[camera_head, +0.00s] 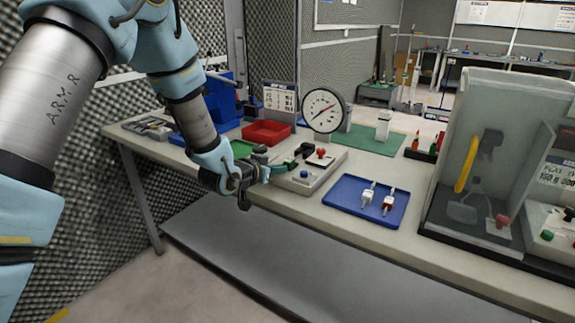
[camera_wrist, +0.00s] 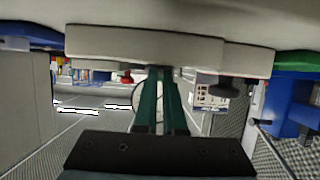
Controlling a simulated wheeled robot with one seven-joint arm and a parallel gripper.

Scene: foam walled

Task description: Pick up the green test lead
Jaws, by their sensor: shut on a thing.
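My gripper (camera_head: 281,169) reaches in from the left, low over the workbench, at the left side of a grey instrument box (camera_head: 318,177). Its jaws are shut on the green test lead (camera_head: 294,162), a small dark green piece with a black part beside the box's top. In the wrist view, which looks upside down, the two teal fingers of my gripper (camera_wrist: 160,74) run close together toward the box (camera_wrist: 170,45). The lead cannot be told apart from the fingers there. Whether the lead still touches the box cannot be told.
A red knob (camera_head: 320,153) and a blue knob (camera_head: 304,174) stand on the box. Behind are a round gauge (camera_head: 322,105) and a red tray (camera_head: 266,132). A blue tray (camera_head: 344,207) with two connectors lies right. A clear-walled enclosure (camera_head: 485,150) stands far right.

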